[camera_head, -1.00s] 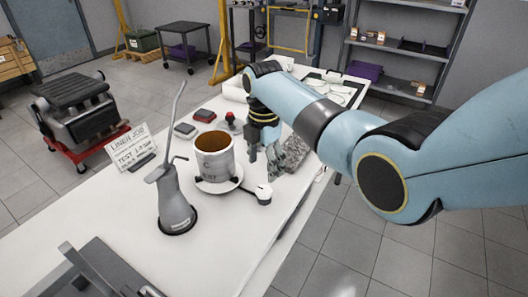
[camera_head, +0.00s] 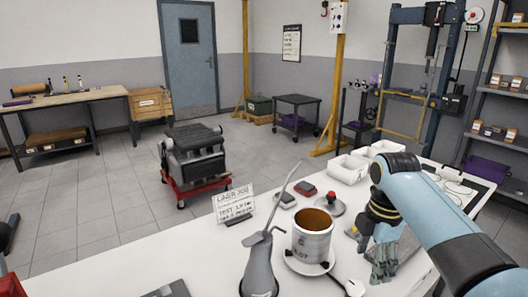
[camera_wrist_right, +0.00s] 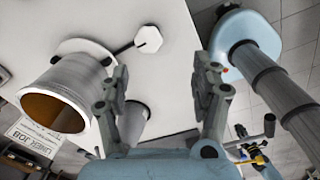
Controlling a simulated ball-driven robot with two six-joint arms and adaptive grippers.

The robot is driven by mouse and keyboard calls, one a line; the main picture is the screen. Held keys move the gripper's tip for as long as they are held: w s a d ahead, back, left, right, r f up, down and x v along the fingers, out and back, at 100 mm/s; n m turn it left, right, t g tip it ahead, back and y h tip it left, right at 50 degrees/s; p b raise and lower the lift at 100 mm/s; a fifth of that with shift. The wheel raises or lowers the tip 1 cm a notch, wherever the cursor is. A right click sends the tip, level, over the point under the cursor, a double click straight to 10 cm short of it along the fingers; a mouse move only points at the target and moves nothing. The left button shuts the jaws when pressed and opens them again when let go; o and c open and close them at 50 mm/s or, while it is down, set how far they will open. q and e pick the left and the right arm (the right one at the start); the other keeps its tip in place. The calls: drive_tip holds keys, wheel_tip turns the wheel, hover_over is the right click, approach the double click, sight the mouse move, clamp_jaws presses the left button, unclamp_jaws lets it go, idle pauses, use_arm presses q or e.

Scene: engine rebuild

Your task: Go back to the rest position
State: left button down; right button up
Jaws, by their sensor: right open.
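My right gripper (camera_head: 383,262) hangs above the white table (camera_head: 130,265) at the right of the head view, fingers pointing down. In the right wrist view its two fingers (camera_wrist_right: 162,85) stand apart with nothing between them. A grey metal cylinder (camera_head: 312,243) with a brown inside stands on a white round plate just left of the gripper, apart from it. The cylinder also shows at the left of the wrist view (camera_wrist_right: 82,80). My left gripper is not in either view.
A grey oil can (camera_head: 259,268) with a long spout stands left of the cylinder. A white sign (camera_head: 233,204), a red-knobbed piece (camera_head: 333,204) and white bins (camera_head: 350,168) are farther back. An engine on a red stand (camera_head: 195,160) is on the floor beyond the table.

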drive_tip(key=s+d+f+m, duration=0.1)
drive_tip(key=s+f+m, duration=0.1)
drive_tip(key=s+m, duration=0.55)
drive_tip(key=s+r+m+t, duration=0.2)
drive_tip(key=s+r+m, duration=0.25)
drive_tip(key=s, duration=0.65)
drive_tip(key=s+r+m+t, duration=0.1)
drive_tip(key=s+r+m, duration=0.4)
drive_tip(key=s, duration=0.5)
drive_tip(key=s+d+f+m+g+b, duration=0.2)
drive_tip(key=f+b, duration=0.7)
drive_tip(key=f, duration=2.8)
drive_tip(key=s+d+f+b, duration=0.1)
drive_tip(key=s+f+b, duration=0.5)
drive_tip(key=s+f, duration=1.3)
wheel_tip(320, 180, down, 2)
drive_tip(key=shift+d+f+h, duration=0.15)
drive_tip(key=shift+f+h, duration=0.1)
drive_tip(key=shift+h, duration=0.05)
